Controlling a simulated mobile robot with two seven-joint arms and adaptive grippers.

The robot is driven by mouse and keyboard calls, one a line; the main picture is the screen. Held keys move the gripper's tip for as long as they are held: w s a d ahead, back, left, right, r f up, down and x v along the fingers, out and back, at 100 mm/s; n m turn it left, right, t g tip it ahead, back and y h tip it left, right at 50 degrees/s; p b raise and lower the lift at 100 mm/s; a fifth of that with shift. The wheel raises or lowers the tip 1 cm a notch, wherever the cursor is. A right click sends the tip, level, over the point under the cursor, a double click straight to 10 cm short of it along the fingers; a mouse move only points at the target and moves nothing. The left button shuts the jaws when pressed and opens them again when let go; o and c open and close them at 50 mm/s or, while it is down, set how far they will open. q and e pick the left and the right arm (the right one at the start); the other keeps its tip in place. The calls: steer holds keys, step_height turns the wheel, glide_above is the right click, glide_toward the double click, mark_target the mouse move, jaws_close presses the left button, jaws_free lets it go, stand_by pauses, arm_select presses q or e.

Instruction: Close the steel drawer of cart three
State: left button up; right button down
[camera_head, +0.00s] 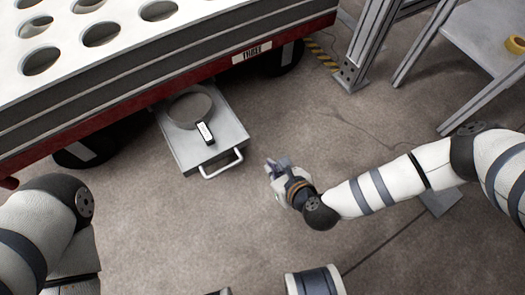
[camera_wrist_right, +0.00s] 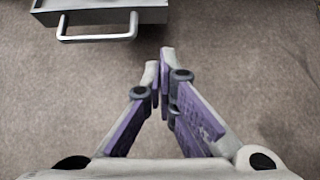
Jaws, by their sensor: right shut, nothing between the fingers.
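The steel drawer (camera_head: 232,132) stands pulled out from under the red-edged cart (camera_head: 180,90), whose label (camera_head: 251,54) reads THREE. Its pale bar handle (camera_head: 224,168) faces away from the cart. My right gripper (camera_head: 271,164) is shut and empty, to the right of the handle and apart from it. In the right wrist view the drawer front (camera_wrist_right: 152,16) and handle (camera_wrist_right: 97,38) show at the top left, beyond the shut fingertips (camera_wrist_right: 160,60). My left arm shows at the left, but its gripper is out of view.
A round grey object (camera_head: 188,108) with a small black-and-white piece (camera_head: 205,133) lies in the drawer. A metal frame post (camera_head: 368,45) and a table (camera_head: 485,38) with a yellow roll (camera_head: 515,45) stand at the right. The floor around the drawer front is clear.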

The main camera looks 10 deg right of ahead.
steer(key=b+x, duration=0.1)
steer(key=x, duration=0.3)
steer(key=w+r+b+x, duration=0.1)
steer(key=b+x, duration=0.1)
steer(key=x, duration=0.2)
steer(key=a+r+b+x, duration=0.1)
steer(key=b+x, duration=0.1)
steer(key=x, duration=0.2)
steer(key=shift+w, duration=0.25)
arm_select(q)
steer(key=f, duration=0.1)
steer(key=s+f, duration=0.1)
steer(key=f+g, duration=0.1)
steer(key=shift+s+f, duration=0.25)
steer(key=shift+s, duration=0.15)
arm_select(e)
steer(key=shift+r, duration=0.1)
